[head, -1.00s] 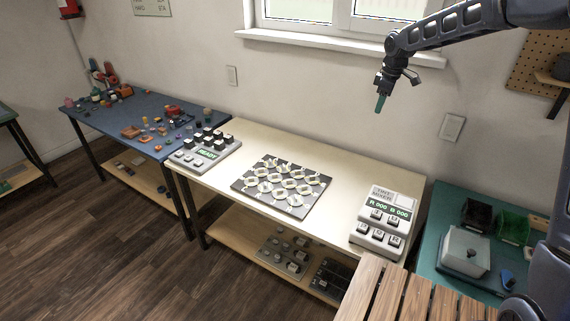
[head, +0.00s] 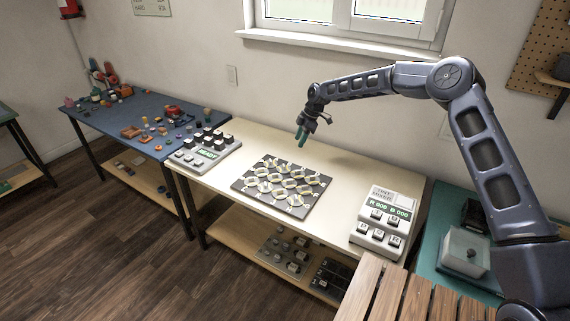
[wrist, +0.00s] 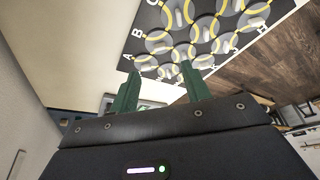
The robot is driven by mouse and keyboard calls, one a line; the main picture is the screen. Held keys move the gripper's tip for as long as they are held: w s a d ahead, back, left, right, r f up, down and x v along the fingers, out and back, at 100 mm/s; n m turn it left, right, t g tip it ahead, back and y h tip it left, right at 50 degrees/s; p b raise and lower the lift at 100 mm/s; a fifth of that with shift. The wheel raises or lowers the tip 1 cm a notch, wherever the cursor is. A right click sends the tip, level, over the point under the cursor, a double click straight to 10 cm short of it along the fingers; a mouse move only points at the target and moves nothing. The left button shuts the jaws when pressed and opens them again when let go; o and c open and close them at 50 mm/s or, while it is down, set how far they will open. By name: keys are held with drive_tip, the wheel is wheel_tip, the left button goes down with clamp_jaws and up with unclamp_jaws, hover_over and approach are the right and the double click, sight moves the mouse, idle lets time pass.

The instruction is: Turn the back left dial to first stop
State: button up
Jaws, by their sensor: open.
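A dark board (head: 239,186) with several round, yellow-ringed dials lies on the cream table. Its back left dial (head: 270,162) is small in the head view; its pointer setting is too small to read. The board also shows upside down in the wrist view (wrist: 133,52), with letters such as A and B along its edge. My gripper (head: 301,139) hangs in the air behind and above the board's back edge, touching nothing. In the wrist view its two green fingers (wrist: 161,88) stand apart with nothing between them.
A keypad box (head: 206,150) stands left of the board and another box with a display (head: 382,218) stands right of it. The cream table (head: 345,165) is bare behind the board. A window sill (head: 330,47) juts from the wall behind.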

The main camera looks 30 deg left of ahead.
sight(284, 167)
drive_tip(key=shift+n, duration=0.3)
drive_tip(key=x, duration=0.4)
drive_tip(key=a+x, duration=0.1)
drive_tip(key=x, duration=0.9)
drive_tip(key=shift+s+a, duration=0.25)
drive_tip(key=shift+s, duration=0.15)
drive_tip(key=shift+r, duration=0.1)
drive_tip(key=c, duration=1)
